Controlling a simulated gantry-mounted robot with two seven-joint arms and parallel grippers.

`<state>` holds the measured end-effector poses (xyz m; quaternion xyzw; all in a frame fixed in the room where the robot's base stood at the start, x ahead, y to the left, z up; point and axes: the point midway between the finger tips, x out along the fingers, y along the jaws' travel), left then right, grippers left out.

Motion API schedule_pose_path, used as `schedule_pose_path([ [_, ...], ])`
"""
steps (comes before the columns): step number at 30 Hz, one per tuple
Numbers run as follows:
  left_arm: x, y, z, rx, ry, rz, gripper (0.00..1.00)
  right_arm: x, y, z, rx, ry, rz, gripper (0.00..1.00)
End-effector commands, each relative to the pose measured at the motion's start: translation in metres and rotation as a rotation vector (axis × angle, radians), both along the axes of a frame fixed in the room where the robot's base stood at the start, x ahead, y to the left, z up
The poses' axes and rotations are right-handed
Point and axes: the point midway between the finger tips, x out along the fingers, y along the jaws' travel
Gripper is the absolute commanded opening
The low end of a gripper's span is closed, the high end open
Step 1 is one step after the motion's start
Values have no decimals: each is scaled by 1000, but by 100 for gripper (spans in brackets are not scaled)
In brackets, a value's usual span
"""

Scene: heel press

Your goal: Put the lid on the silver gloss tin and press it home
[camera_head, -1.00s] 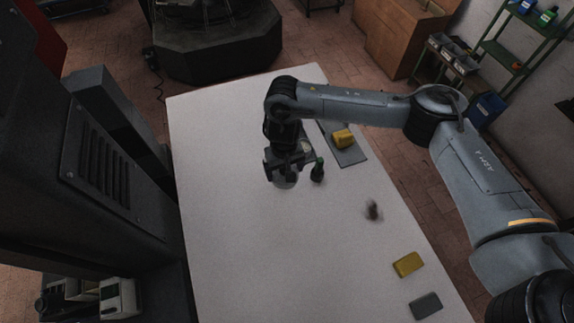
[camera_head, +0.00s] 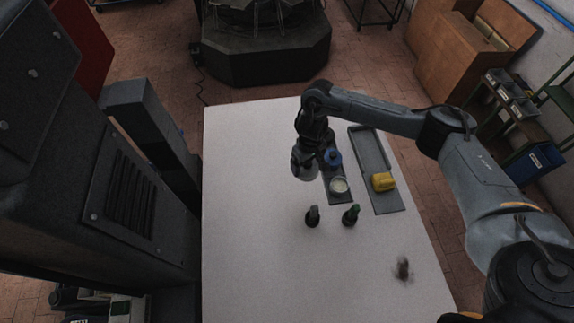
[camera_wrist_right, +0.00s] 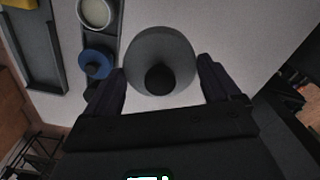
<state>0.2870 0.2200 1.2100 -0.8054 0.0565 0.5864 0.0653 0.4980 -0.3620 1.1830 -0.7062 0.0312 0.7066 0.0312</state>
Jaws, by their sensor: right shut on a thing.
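My right gripper (camera_head: 305,163) is over the table, left of a small dark mat. It is shut on a grey round lid with a dark knob (camera_wrist_right: 160,52), which sits between the two fingers in the right wrist view. In the head view the lid (camera_head: 304,172) is partly hidden by the gripper. An open round tin with a pale inside (camera_head: 339,186) stands on the mat, and its rim shows in the wrist view (camera_wrist_right: 96,12). The lid is beside the tin, apart from it. My left gripper is not in view.
A blue round piece with a dark knob (camera_head: 332,157) is behind the tin. A grey tray (camera_head: 372,150) with a yellow block (camera_head: 382,182) lies right. A dark bottle (camera_head: 312,217) and a green-topped bottle (camera_head: 351,216) stand in front. A blurred dark object (camera_head: 403,268) is front right.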

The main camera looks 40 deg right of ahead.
Motion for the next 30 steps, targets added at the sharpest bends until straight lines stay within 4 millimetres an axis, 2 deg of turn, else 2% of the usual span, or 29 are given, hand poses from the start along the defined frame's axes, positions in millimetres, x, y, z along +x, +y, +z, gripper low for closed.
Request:
schedule_pose_path([
  [1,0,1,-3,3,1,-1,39,-10,-15,-14,0,8,-26,73],
  [6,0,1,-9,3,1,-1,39,-34,-59,-46,-3,6,-97,73],
  [13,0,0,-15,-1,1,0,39,-61,-100,-71,-2,3,-155,73],
  [21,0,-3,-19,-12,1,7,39,-73,-119,-81,0,-1,-182,73],
  [30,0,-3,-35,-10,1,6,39,-74,-121,-93,1,-2,-183,73],
])
